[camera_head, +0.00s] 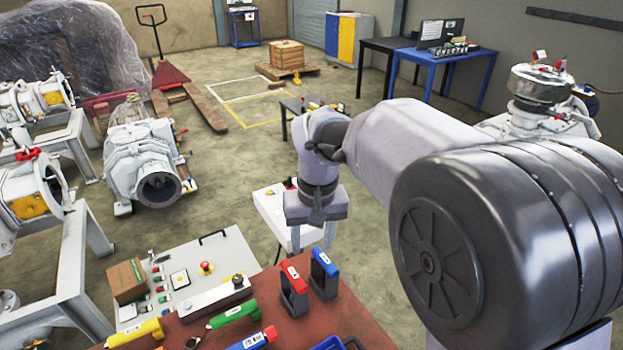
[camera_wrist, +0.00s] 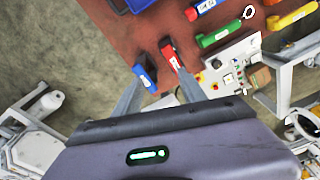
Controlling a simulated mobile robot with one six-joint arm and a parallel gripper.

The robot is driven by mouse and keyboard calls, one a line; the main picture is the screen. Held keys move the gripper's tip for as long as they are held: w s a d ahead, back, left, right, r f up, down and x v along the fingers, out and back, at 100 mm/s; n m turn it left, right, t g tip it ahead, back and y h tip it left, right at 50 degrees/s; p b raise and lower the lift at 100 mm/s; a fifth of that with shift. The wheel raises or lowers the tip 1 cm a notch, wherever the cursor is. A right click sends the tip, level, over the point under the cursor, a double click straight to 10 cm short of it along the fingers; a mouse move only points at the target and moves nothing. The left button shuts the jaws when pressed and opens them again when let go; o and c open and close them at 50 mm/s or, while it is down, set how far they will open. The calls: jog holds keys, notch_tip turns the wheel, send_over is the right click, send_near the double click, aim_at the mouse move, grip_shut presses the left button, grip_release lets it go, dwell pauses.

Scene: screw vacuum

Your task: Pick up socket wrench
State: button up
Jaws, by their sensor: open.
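Several coloured-handled tools lie or stand on the red-brown table top (camera_head: 345,308); I cannot tell for sure which is the socket wrench. A red tool (camera_head: 293,275) and a blue tool (camera_head: 324,265) stand near the table's far edge. A green-handled tool (camera_head: 235,314), a yellow-handled tool (camera_head: 135,332) and another blue-handled tool (camera_head: 250,341) lie to their left. My gripper (camera_head: 315,238) is open and empty, beyond the table edge in the head view. In the wrist view its fingertips (camera_wrist: 153,64) overlap the standing red (camera_wrist: 171,54) and blue (camera_wrist: 145,77) tools; their height apart is unclear.
A control panel (camera_head: 215,255) with buttons and a brown box (camera_head: 127,280) sits beyond the table at left. A white box (camera_head: 270,208) stands behind my gripper. A blue bin (camera_head: 340,343) is at the near edge. Pumps on frames stand at far left.

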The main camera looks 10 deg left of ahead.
jog(key=n+p, duration=0.1)
send_over(294, 289)
jog(key=w, duration=0.1)
notch_tip(294, 289, down, 2)
jog(key=shift+n+g+h, duration=0.3)
jog(key=shift+g, duration=0.1)
notch_tip(294, 289, down, 13)
jog(key=b, duration=0.5)
jog(key=shift+w+d+r, duration=0.1)
jog(key=shift+w+d, duration=0.05)
jog(key=f+b, duration=0.1)
jog(key=f, duration=0.1)
jog(key=f+b, duration=0.1)
jog(key=f, duration=0.1)
jog(key=f+b, duration=0.1)
jog(key=f, duration=0.1)
jog(key=shift+s+a, duration=0.2)
jog(key=shift+s, duration=0.1)
jog(key=shift+r, duration=0.2)
grip_shut()
